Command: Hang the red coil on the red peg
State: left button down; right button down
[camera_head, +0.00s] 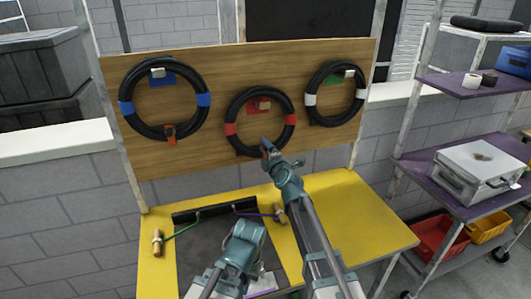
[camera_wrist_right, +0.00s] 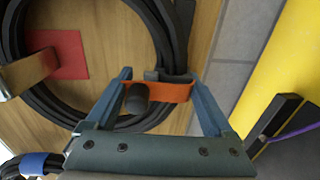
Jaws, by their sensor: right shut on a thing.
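The red coil (camera_head: 230,129), a black hose ring with red bands, is against the wooden board, at the middle. The red peg (camera_head: 264,104), a pale bracket on a red patch, shows inside the ring near its top; it also shows in the right wrist view (camera_wrist_right: 22,72). I cannot tell whether the coil rests on it. My right gripper (camera_head: 267,150) is at the coil's bottom. In the right wrist view, its fingers stand either side of the orange strap (camera_wrist_right: 172,92) and are shut on it. My left arm's teal end (camera_head: 245,245) is low over the bench; its fingertips are hidden.
A blue-banded coil (camera_head: 203,100) hangs left and a white-banded coil (camera_head: 310,99) right on the board (camera_head: 220,70). The yellow bench (camera_head: 365,215) has a dark mat with hooked tools. A purple-shelved cart (camera_head: 430,170) stands right; black crates (camera_head: 40,65) stand left.

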jog(key=shift+w+f+b, duration=0.1)
jog(key=shift+f+b, duration=0.35)
jog(key=shift+f, duration=0.15)
dwell(0.5)
grip_release()
jog(key=shift+f, duration=0.1)
jog(key=shift+s, duration=0.2)
